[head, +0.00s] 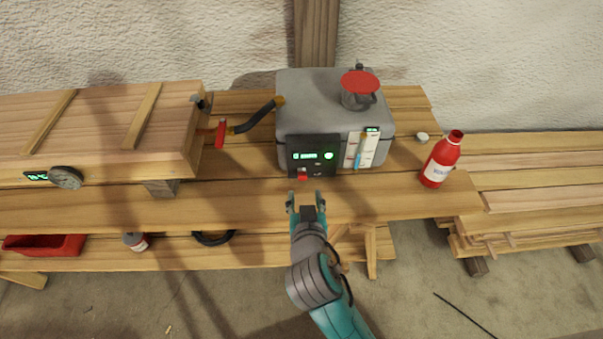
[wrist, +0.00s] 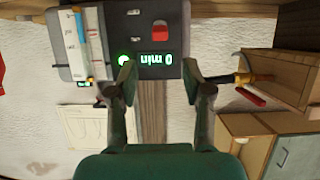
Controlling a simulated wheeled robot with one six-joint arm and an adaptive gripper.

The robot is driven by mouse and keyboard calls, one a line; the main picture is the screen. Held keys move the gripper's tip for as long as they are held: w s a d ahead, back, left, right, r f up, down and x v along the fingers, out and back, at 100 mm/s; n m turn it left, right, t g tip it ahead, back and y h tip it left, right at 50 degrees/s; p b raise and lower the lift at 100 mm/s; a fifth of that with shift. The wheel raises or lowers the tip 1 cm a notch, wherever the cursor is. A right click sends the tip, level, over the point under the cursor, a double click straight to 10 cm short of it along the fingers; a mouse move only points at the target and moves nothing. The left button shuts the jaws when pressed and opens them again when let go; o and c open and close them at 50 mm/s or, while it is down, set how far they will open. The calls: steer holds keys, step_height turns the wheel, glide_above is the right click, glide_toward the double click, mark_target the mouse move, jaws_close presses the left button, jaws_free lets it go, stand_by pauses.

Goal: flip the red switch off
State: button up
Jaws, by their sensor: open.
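The red switch (head: 302,174) is a small red piece low on the dark panel of the grey steam box. It also shows at the top of the wrist view (wrist: 163,11), where the panel appears upside down. Which way the switch is set cannot be told. Above it the panel has a lit green display (head: 310,156), reading "0 min" in the wrist view, and a round green light (head: 328,156). My gripper (head: 305,197) is open and empty, in front of the panel just below the switch in the head view. Its two fingers (wrist: 159,78) are apart; nothing is between them.
The grey box (head: 335,100) has a red-topped cap (head: 360,83) and a level gauge (head: 362,150). A black hose (head: 258,116) runs left to a red-handled valve (head: 220,133) by a wooden box (head: 100,125). A red bottle (head: 441,160) stands right on the bench.

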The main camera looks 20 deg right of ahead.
mark_target(303, 177)
steer(key=x, duration=1)
steer(key=shift+w+f, duration=0.1)
steer(key=shift+w, duration=0.1)
jaws_close()
